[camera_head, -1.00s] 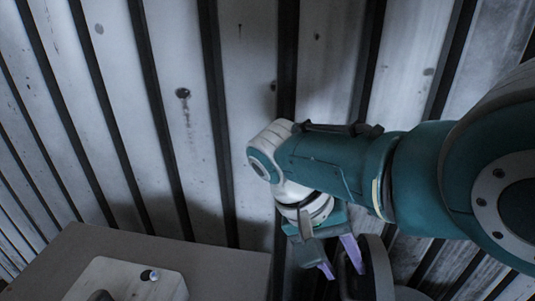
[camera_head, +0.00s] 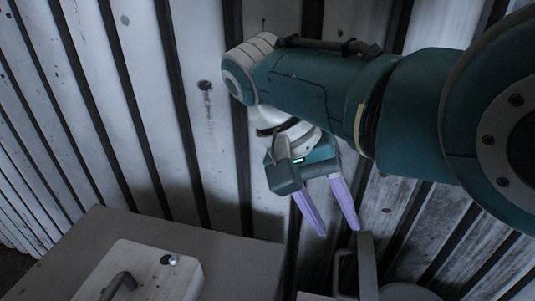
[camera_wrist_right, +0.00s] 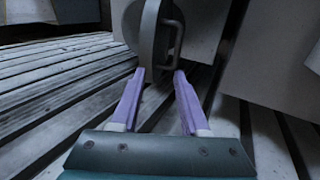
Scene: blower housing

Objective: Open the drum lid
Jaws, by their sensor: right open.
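The drum lid (camera_head: 368,268) is a grey disc that stands up nearly edge-on at the bottom of the head view. Its bar handle (camera_head: 337,270) is on its left face. In the right wrist view the round lid (camera_wrist_right: 147,38) and handle (camera_wrist_right: 176,32) show beyond the fingertips. My right gripper (camera_head: 338,231) is open, its purple fingers pointing down just above the lid and handle. The wrist view shows the empty gap between the fingers (camera_wrist_right: 159,72). A rounded grey shape (camera_head: 405,291), possibly the drum, is cut off by the lower edge. My left gripper is out of view.
A grey box (camera_head: 235,262) at lower left carries a pale panel (camera_head: 185,284) with a dark handle (camera_head: 118,286) and a small knob (camera_head: 169,260). A ribbed metal wall (camera_head: 165,100) stands close behind my right arm.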

